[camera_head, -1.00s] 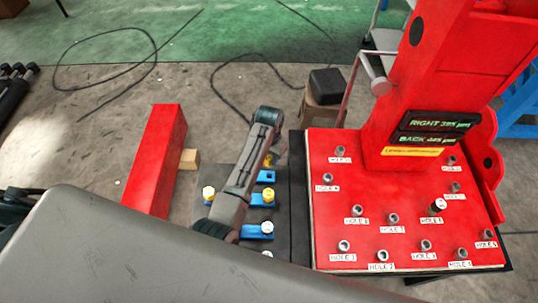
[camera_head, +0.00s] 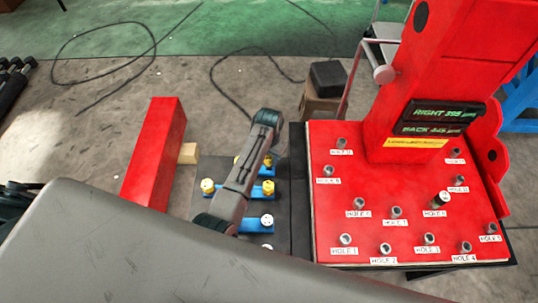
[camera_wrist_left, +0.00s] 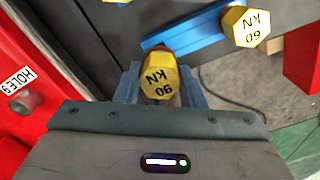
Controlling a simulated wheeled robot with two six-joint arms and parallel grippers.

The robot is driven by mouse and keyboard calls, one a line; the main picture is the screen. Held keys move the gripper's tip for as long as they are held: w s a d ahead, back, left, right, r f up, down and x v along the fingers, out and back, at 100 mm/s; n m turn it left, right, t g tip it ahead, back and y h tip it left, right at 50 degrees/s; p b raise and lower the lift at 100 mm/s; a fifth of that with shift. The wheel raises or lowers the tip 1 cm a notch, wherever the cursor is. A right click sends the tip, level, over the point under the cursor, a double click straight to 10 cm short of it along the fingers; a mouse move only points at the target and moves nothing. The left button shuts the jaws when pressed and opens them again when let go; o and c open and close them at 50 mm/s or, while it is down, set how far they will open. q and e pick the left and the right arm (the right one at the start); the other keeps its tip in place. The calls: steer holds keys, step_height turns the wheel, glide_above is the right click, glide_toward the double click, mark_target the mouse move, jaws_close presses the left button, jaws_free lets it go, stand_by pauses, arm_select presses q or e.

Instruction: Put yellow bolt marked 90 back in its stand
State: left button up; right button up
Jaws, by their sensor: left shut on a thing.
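My left gripper (camera_wrist_left: 162,85) is shut on a yellow hex-headed bolt (camera_wrist_left: 159,84). Its top carries an upside-down number and "KN"; I read it as 90. In the left wrist view the held bolt is at the near end of a blue stand (camera_wrist_left: 185,31); I cannot tell whether its lower end is seated there. Another yellow bolt (camera_wrist_left: 243,27) stands at that stand's other end. In the head view my left gripper (camera_head: 276,146) is above the back of the dark plate, its fingertips mostly hidden. My right gripper is not in view.
Nearer blue stands hold yellow bolts (camera_head: 208,186) and white bolts (camera_head: 267,221). A red plate (camera_head: 335,219) with labelled holes and metal pegs lies to the right, below a red column (camera_head: 408,80). A red beam (camera_head: 154,150) lies to the left.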

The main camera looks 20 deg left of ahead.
arm_select(q)
steer(key=shift+f, duration=0.1)
steer(key=shift+f+b, duration=0.65)
steer(key=shift+f, duration=0.85)
steer(key=o, duration=1.1)
step_height(320, 180, up, 3)
steer(key=p, duration=0.3)
steer(key=shift+r+p, duration=0.55)
steer(key=shift+r, duration=0.45)
